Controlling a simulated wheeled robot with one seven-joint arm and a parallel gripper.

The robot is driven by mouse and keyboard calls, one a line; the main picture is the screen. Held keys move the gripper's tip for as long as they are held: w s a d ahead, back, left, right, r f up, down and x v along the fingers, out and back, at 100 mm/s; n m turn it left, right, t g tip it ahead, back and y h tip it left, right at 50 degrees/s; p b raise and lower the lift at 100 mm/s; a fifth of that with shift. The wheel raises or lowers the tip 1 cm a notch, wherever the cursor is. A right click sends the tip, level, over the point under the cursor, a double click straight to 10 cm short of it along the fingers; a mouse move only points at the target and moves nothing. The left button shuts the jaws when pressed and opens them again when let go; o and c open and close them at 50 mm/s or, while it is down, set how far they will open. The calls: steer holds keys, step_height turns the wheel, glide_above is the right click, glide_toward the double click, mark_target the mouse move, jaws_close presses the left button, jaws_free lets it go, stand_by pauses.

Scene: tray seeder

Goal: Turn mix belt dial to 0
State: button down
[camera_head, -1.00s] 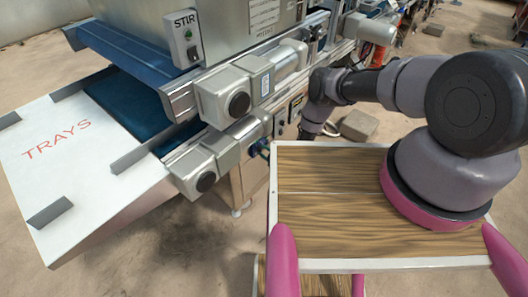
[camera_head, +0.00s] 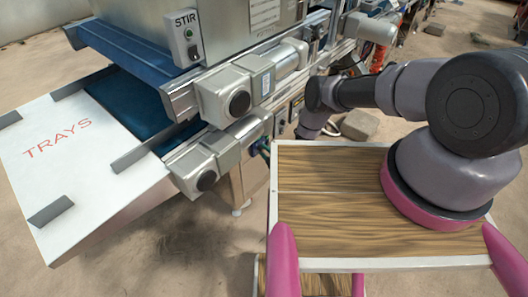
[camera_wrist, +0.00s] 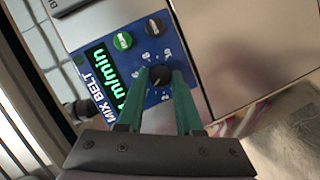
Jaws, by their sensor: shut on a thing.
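The mix belt panel (camera_wrist: 108,42) is blue and shows in the wrist view, tilted in the picture. It bears the label MIX BELT, a green lit display (camera_wrist: 104,75) reading m/min, and a black dial (camera_wrist: 159,75) with a ring of white marks. My gripper (camera_wrist: 160,78) has its two green fingers on either side of the dial, shut on it. The fingers cover part of the scale and the display's digits, so I cannot read the setting. In the head view the gripper and the dial are hidden behind the machine's motors and my arm.
In the head view, motor housings (camera_head: 222,92) jut out from the machine near my arm. The white TRAYS table (camera_head: 85,165) stands at the left.

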steer(key=c, duration=0.6)
jaws_free()
steer(key=shift+o, duration=0.2)
steer(key=v, duration=1)
steer(key=shift+s+d, duration=0.2)
steer(key=shift+s, duration=0.15)
steer(key=shift+r, duration=0.1)
